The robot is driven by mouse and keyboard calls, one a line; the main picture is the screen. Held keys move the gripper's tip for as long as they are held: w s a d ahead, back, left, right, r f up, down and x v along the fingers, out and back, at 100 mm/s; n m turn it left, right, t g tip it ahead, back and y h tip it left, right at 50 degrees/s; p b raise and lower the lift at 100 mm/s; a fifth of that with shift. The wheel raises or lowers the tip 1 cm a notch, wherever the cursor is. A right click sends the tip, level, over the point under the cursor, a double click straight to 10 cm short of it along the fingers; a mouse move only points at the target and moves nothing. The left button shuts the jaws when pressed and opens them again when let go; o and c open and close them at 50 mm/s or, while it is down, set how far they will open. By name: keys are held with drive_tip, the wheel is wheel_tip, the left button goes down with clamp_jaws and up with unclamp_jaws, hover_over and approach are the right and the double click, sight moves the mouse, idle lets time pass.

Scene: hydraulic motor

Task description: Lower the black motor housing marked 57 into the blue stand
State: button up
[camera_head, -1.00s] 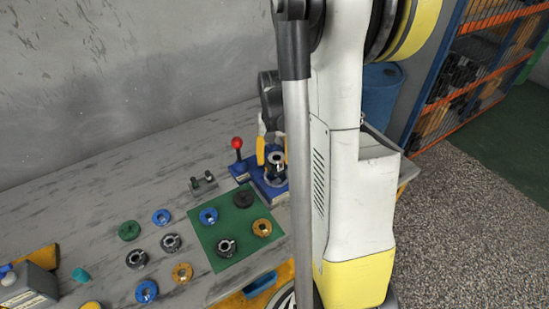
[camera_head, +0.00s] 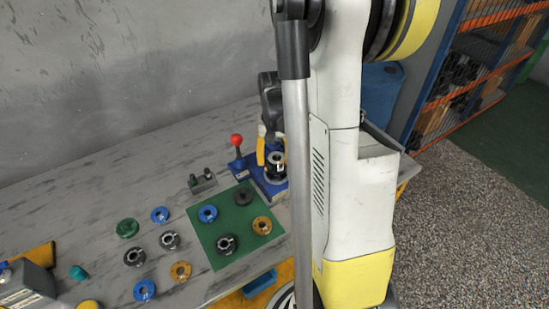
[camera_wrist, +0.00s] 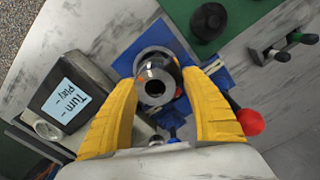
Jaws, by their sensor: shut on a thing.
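The blue stand (camera_wrist: 130,60) lies directly under and around the housing, with a pale ring around the housing in the wrist view. In the head view the housing (camera_head: 276,160) appears upright over the stand (camera_head: 270,188). I cannot tell how deep it sits. The mark 57 is not readable.
A red-knobbed lever (camera_head: 236,141) stands left of the stand. A green mat (camera_head: 222,250) with several ring parts lies in front.

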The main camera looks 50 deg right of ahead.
drive_tip(key=shift+f+b, duration=0.8)
drive_tip(key=shift+f, duration=0.25)
drive_tip(key=shift+f+b, duration=0.4)
drive_tip(key=shift+f, duration=0.05)
idle(0.3)
drive_tip(key=o, duration=1.9)
drive_tip(key=shift+c, duration=0.2)
drive_tip(key=shift+r+p, duration=3.4)
drive_tip(key=shift+r, duration=1.15)
